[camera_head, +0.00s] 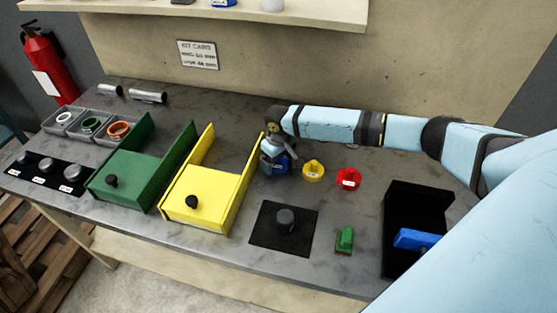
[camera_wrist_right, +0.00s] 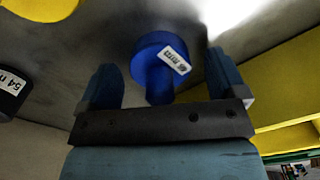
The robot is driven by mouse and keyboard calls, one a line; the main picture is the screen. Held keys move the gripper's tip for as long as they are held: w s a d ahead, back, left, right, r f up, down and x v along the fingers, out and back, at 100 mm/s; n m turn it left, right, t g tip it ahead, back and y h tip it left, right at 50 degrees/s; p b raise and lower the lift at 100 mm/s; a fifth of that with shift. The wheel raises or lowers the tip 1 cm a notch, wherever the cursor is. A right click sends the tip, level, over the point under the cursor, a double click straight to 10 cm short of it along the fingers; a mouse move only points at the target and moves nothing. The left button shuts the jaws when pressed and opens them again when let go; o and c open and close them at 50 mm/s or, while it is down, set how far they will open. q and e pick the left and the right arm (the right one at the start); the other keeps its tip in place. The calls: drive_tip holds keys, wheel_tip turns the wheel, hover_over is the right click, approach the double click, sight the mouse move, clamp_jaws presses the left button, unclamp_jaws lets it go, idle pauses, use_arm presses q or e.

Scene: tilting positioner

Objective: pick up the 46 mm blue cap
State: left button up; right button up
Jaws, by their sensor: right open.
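The blue cap (camera_head: 283,165) stands on the grey bench just right of the yellow box, partly hidden by my right gripper (camera_head: 272,158). In the right wrist view the blue cap (camera_wrist_right: 158,62) has a round top with a white "mm" label, whose number is hard to read, and a narrower stem below. The open fingers of my right gripper (camera_wrist_right: 165,75) stand on either side of it, with visible space on both sides. They do not appear to touch it. My left gripper is not in view.
A yellow cap (camera_head: 313,172) and a red cap (camera_head: 348,179) stand to the right. The yellow box (camera_head: 197,213) is close on the left, with a green box (camera_head: 124,190) beyond. In front are a black mat (camera_head: 265,238), a green block (camera_head: 345,240) and a black tray (camera_head: 397,262).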

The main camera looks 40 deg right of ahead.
drive_tip(key=c, duration=1)
drive_tip(key=shift+r, duration=0.15)
